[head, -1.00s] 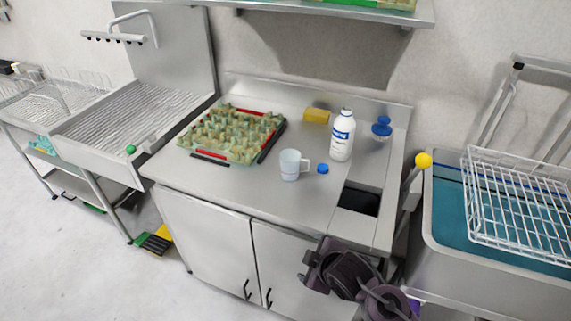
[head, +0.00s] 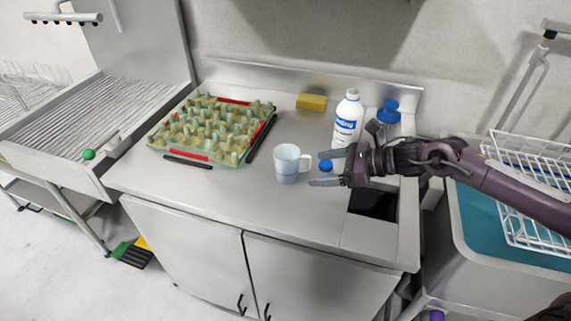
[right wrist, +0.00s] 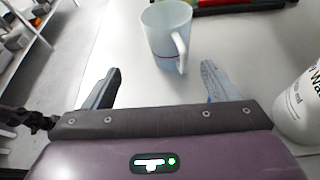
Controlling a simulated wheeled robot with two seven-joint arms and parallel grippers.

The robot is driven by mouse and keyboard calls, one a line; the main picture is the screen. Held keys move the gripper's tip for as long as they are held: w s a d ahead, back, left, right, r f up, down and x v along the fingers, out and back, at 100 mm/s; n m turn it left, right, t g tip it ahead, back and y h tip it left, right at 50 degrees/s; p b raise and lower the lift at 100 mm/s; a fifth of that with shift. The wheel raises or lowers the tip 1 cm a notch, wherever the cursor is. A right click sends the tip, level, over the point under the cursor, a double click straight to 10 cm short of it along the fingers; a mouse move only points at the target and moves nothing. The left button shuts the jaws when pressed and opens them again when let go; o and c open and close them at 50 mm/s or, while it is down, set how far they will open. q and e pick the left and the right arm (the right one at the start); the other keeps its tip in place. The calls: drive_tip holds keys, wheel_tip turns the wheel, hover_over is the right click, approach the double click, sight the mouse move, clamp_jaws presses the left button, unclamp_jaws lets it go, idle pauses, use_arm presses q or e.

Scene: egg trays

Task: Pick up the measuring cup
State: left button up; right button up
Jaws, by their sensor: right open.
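The measuring cup (head: 287,163) is a translucent pale cup standing upright on the steel counter, its handle toward the right in the head view. My right gripper (head: 325,167) is open and empty just right of the cup, apart from it, with its fingers pointing at the handle side. In the right wrist view the cup (right wrist: 166,35) stands ahead of the two spread fingers (right wrist: 160,85), its handle turned toward the right finger. My left gripper is not in view.
A white bottle (head: 347,122) stands close behind my right gripper. A blue cap (head: 326,166) lies by the fingers. An egg tray (head: 240,158) is to the left, a yellow sponge (head: 311,102) at the back. The counter front (head: 215,190) is clear.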

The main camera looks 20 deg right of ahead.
sight(295, 166)
drive_tip(key=w, duration=0.1)
drive_tip(key=w+a+f, duration=0.1)
drive_tip(key=shift+w+a+f+p, duration=0.15)
drive_tip(key=shift+w+p, duration=0.15)
drive_tip(key=shift+p, duration=0.1)
drive_tip(key=shift+a+p, duration=0.4)
drive_tip(key=shift+a, duration=0.15)
drive_tip(key=p+x, duration=0.1)
drive_tip(key=x, duration=0.1)
drive_tip(key=p+x, duration=0.1)
drive_tip(key=x, duration=0.1)
drive_tip(key=shift+w+f, duration=0.15)
drive_tip(key=shift+w, duration=0.25)
drive_tip(key=shift+a, duration=0.15)
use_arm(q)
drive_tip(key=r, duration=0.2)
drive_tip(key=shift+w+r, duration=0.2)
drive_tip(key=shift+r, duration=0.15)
use_arm(e)
drive_tip(key=shift+f, duration=0.1)
drive_tip(key=c, duration=1.1)
